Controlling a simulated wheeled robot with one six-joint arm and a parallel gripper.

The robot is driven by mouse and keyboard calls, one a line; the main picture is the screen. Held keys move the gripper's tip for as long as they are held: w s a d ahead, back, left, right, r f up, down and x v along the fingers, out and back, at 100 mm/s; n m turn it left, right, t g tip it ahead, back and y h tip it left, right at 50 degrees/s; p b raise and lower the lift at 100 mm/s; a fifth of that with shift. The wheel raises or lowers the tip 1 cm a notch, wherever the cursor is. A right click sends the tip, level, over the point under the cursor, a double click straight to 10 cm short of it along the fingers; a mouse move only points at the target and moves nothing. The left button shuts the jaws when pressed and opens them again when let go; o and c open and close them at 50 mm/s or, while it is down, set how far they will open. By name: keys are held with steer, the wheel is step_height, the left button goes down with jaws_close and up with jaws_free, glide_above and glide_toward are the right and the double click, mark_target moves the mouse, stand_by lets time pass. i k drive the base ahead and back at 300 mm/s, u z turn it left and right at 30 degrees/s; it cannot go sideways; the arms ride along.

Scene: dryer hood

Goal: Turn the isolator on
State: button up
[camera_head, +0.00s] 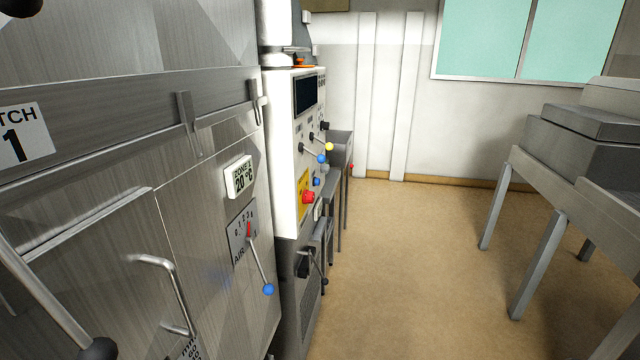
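A red knob (308,197) sits in front of a yellow plate (302,188) on the white control panel (283,165), which I see at a steep angle. It looks like a rotary isolator, but no label on it is readable and its position cannot be told. Below it, a black lever (317,268) with a ball end stands out from the dark lower cabinet (297,305). Which of these two is the isolator is not certain. My gripper is not in view.
Levers with blue (321,158) and yellow (329,146) balls stick out above the red knob. A blue-ended air lever (268,289) and a bent handle (178,290) project from the near steel front. Tan floor (410,270) is clear up to the grey tables (545,262) at right.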

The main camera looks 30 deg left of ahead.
mark_target(308, 197)
steer(key=u, duration=0.7)
steer(key=i, duration=1.35)
steer(key=u, duration=1.05)
steer(key=i, duration=0.25)
steer(key=u, duration=0.3)
